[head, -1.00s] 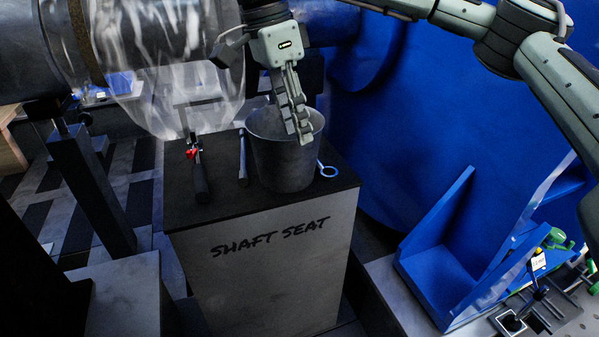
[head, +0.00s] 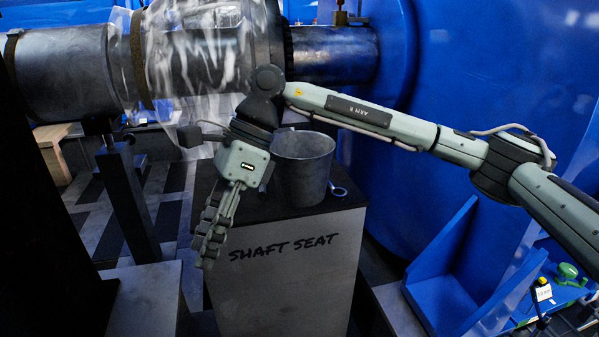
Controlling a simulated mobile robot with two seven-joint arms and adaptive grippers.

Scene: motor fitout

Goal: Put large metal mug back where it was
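The large metal mug (head: 303,172), a dark grey bucket-like cup, stands upright on the dark top of the block marked "SHAFT SEAT" (head: 285,270). My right gripper (head: 208,243) hangs to the left of the mug, in front of the block's left edge, with its fingers pointing down and clear of the mug. Nothing shows in its fingers. They overlap from this angle, so I cannot tell whether they are open or shut. My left gripper is not in view.
A ring-ended wrench (head: 338,190) lies right of the mug. A large shaft (head: 205,60) partly wrapped in clear plastic runs behind the block. A blue housing (head: 450,120) fills the right side, with a blue bracket (head: 450,285) below.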

